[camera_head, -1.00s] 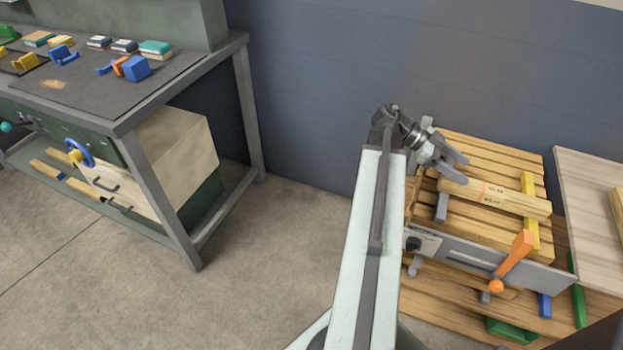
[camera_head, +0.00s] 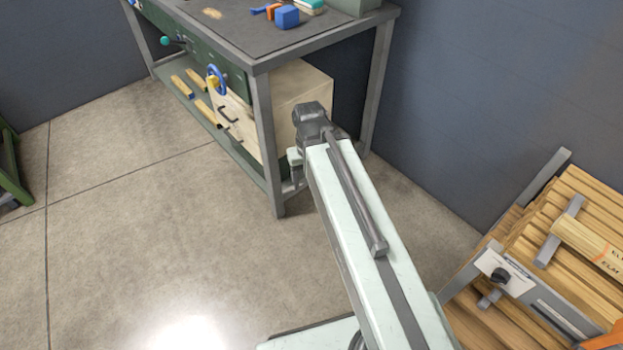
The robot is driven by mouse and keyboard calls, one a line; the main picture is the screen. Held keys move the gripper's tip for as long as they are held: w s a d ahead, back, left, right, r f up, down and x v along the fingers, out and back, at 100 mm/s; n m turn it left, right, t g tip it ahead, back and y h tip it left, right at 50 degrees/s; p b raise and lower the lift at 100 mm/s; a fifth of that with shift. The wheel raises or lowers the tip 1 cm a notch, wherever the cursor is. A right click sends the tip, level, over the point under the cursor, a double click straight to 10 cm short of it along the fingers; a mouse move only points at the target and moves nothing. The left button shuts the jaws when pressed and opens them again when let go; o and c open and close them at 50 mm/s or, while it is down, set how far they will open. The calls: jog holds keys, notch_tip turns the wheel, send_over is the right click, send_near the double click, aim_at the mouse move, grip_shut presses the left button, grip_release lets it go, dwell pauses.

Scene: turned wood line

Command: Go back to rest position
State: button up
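My arm (camera_head: 350,200) reaches up from the lower middle of the head view and ends at a grey wrist (camera_head: 312,122) in front of the workbench. My gripper (camera_head: 296,172) shows only as a small pale and grey part pointing down beside the wrist. The arm hides most of it, and I cannot see whether its fingers are open or shut. I see nothing held in the visible part. A wooden piece with printed lettering (camera_head: 590,243) lies on the slatted wooden stand at the right, well apart from my gripper.
A grey-framed workbench (camera_head: 300,45) stands at the upper middle, with a blue block (camera_head: 286,16) on top and a pale drawer box (camera_head: 300,82) below. The slatted stand (camera_head: 478,325) with a grey control panel (camera_head: 520,284) is at the lower right. The floor (camera_head: 140,230) at left is clear.

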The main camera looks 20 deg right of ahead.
notch_tip(320, 180, up, 22)
jog(key=p, duration=2.2)
jog(key=shift+r, duration=0.1)
